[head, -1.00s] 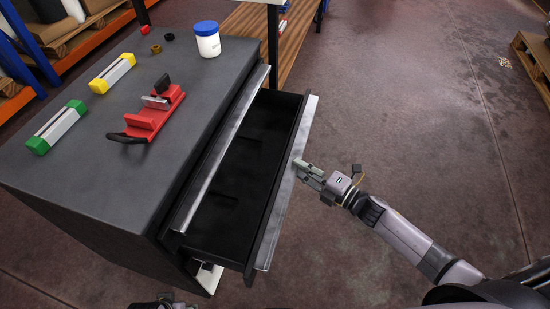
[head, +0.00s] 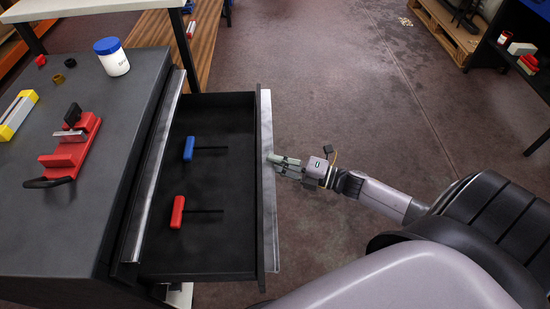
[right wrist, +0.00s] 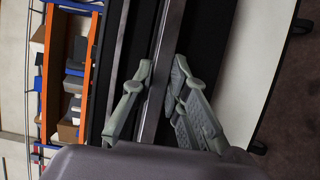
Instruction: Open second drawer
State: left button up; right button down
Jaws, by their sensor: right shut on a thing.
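A dark drawer cabinet (head: 110,115) stands at the left in the head view. One drawer (head: 180,250) is pulled well out to the right; its inside shows. A blue-handled tool (head: 189,148) and a red-handled tool (head: 178,212) lie in it. My right gripper (head: 272,162) is at the drawer's metal front edge (head: 268,220), about midway along it. In the right wrist view its fingers (right wrist: 158,95) are on both sides of a long metal edge (right wrist: 158,75), shut on it. My left gripper is not in view.
On the cabinet top are a red vise (head: 70,150), a white jar with a blue lid (head: 112,57), a yellow-ended block (head: 15,114) and small rings. Shelving (head: 530,55) and a pallet (head: 445,30) stand at the far right. The floor beyond my right arm is clear.

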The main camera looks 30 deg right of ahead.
jog(key=c, duration=1.6)
grip_release()
jog(key=shift+o, duration=0.2)
jog(key=v, duration=1.2)
